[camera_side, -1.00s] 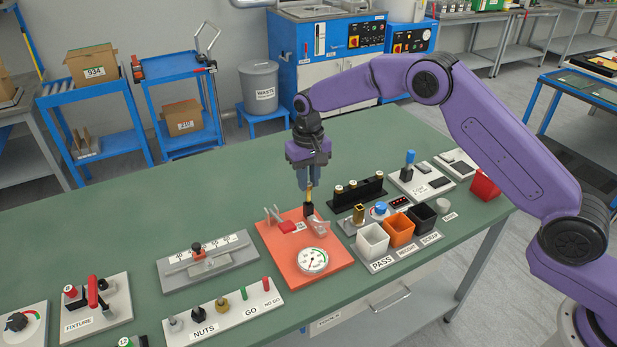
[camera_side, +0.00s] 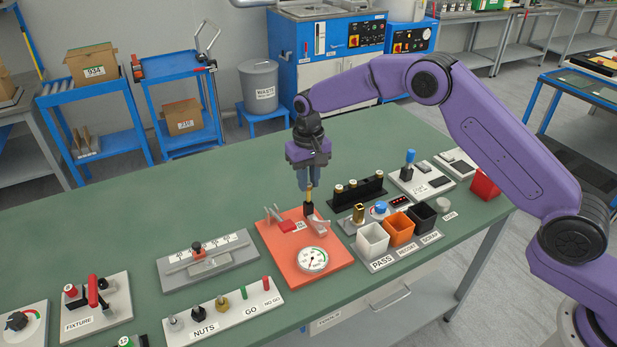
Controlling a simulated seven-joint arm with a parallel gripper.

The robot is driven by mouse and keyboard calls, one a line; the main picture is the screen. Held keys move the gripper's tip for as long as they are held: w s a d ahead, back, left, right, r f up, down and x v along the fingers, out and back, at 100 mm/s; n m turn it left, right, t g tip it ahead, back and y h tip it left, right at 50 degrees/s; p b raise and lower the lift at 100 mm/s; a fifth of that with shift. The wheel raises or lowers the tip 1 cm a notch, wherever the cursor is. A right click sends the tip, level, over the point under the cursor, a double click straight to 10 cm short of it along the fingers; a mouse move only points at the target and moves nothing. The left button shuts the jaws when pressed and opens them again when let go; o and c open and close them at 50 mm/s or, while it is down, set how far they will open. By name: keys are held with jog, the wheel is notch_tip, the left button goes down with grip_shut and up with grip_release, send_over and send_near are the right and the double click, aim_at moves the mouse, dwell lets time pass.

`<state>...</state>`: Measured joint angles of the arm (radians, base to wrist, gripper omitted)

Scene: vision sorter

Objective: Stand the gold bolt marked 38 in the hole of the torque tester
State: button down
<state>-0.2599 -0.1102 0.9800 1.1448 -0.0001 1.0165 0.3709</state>
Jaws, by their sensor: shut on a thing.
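My gripper (camera_side: 309,187) points straight down above the back right part of the orange torque tester (camera_side: 275,243). It is shut on a gold bolt (camera_side: 309,196), which hangs upright below the fingertips. The bolt's lower end meets the black socket block (camera_side: 308,209) on the tester; I cannot tell how far it is in the hole. The number 38 is too small to read. The tester also carries a round dial (camera_side: 314,260), a red part and a grey lever.
A black rack (camera_side: 357,195) with several gold-topped bolts stands to the right. White (camera_side: 372,240), orange (camera_side: 399,230) and black (camera_side: 422,216) bins stand at the front right. A grey sliding gauge (camera_side: 207,262) lies left of the tester. The green table is clear behind.

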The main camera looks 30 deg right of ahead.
jog(key=shift+f, duration=1.55)
jog(key=c, duration=0.5)
grip_release()
jog(key=shift+r, duration=3.95)
